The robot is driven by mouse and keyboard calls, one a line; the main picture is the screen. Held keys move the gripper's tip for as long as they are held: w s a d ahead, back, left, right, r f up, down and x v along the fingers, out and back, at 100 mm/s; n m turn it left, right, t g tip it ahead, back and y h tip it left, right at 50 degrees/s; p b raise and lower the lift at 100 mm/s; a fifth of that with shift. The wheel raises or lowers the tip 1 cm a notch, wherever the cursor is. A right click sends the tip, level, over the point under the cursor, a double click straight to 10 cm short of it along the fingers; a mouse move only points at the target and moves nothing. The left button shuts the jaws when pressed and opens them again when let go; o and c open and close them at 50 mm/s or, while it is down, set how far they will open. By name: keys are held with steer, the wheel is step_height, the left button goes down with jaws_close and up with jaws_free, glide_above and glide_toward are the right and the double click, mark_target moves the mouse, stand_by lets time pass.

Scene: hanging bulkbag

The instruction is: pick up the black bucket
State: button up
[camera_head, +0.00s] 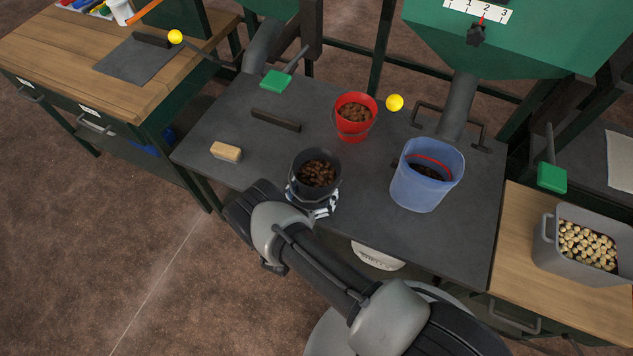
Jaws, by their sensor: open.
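The black bucket (318,155) stands upright on the dark grey table (220,108) near its front edge. It holds brown lumps. My gripper (313,205) is at the near side of the bucket, low by its wall. The jaws are open, and parts of them show at the bucket's lower left and front. The bucket hides some of the fingers, so I cannot tell whether they touch it. My arm reaches in from the lower right.
A red bucket (354,132) with brown lumps stands behind. A blue translucent bucket (425,190) stands right, under a green hopper's spout (459,105). A wooden block (226,152) and a dark bar (276,120) lie left. A grey bin (560,265) sits on the right bench.

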steer(key=shift+w+d, duration=0.1)
steer(key=shift+w, duration=0.25)
steer(key=shift+c, duration=0.2)
steer(key=c, duration=1.2)
steer(key=shift+c, duration=0.4)
steer(key=shift+r, duration=0.15)
